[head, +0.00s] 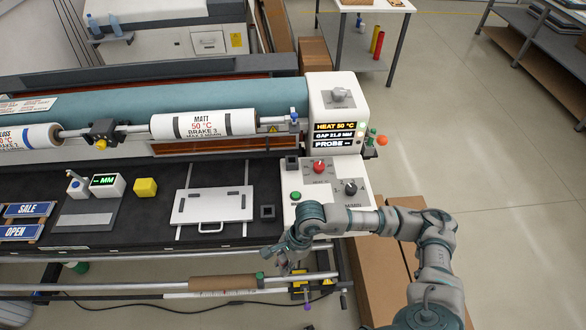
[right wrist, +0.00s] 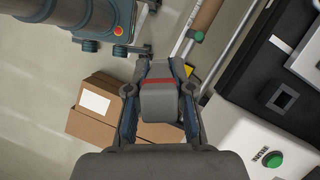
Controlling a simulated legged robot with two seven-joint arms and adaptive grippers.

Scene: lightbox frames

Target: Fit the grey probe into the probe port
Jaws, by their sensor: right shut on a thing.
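My right gripper (head: 286,262) hangs over the machine's front edge, in front of the control panel. In the right wrist view, its two fingers (right wrist: 158,92) are closed on the grey probe (right wrist: 160,107), a grey block with a red band. In the head view I cannot make out the probe. A small dark square socket (head: 267,212) sits on the black bed, left of the panel; it also shows in the right wrist view (right wrist: 282,96), apart from the probe. Another dark square (head: 292,162) is on the panel's upper left. I cannot tell which is the probe port. My left gripper is not in view.
The white control panel (head: 325,185) has a red knob (head: 319,167), a black knob (head: 350,187) and a green button (head: 296,195). A white plate with a handle (head: 213,205) lies on the bed. Cardboard boxes (head: 378,260) stand below my arm. A brown roll (head: 223,282) lies along the front.

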